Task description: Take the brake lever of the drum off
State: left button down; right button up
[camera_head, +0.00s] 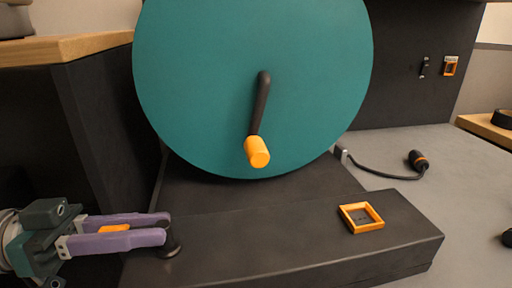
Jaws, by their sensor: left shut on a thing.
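A large teal drum (200,75) stands upright at the centre, with a dark crank (262,100) ending in an orange handle (258,152). My left gripper (167,228) reaches in from the lower left with its purple fingers level. It is shut on a dark upright lever (170,245), seemingly the brake lever, at the left end of the drum's dark base (250,230). The fingers hide part of the lever. A small orange piece (114,228) shows between the fingers; I cannot tell what it belongs to. My right gripper is not in view.
An orange square frame (361,217) lies on the right of the base. A dark plug (419,161) on a cable lies on the grey surface at right. A wood-topped dark cabinet (85,48) stands close at left. The grey surface is mostly clear.

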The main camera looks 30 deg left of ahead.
pick_arm(q)
jog(key=c, duration=0.8)
grip_release()
jog(key=shift+o, duration=0.2)
jog(key=v, duration=1)
jog(key=shift+b, duration=0.35)
jog(key=shift+s+d, duration=0.1)
